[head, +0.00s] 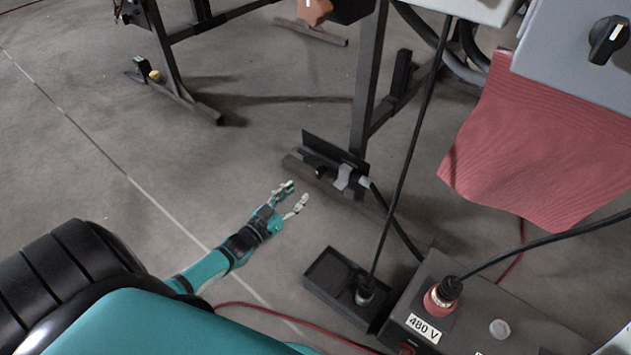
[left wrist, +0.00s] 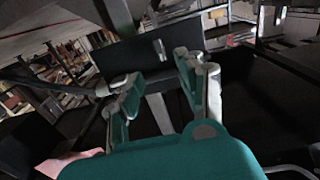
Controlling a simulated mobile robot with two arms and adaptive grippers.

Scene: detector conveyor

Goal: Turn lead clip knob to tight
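A black clip-like bracket with an upright plate (head: 335,156) sits on the foot of a dark stand in the head view. It carries a grey piece (head: 343,177), and a black cable leaves its right end. I cannot make out which part is the lead clip knob. My left gripper (head: 297,191) is open and empty, just in front and left of the bracket, apart from it. In the left wrist view its two fingers (left wrist: 157,80) are spread, with a dark plate and a small pale metal pin (left wrist: 160,48) beyond them. My right gripper is not in view.
A black open box (head: 322,278) and a dark 480 V unit (head: 480,325) with a red plug stand nearer at right. Cables cross there. A red mat (head: 540,150) hangs at right below a grey panel with a black rotary switch (head: 608,40).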

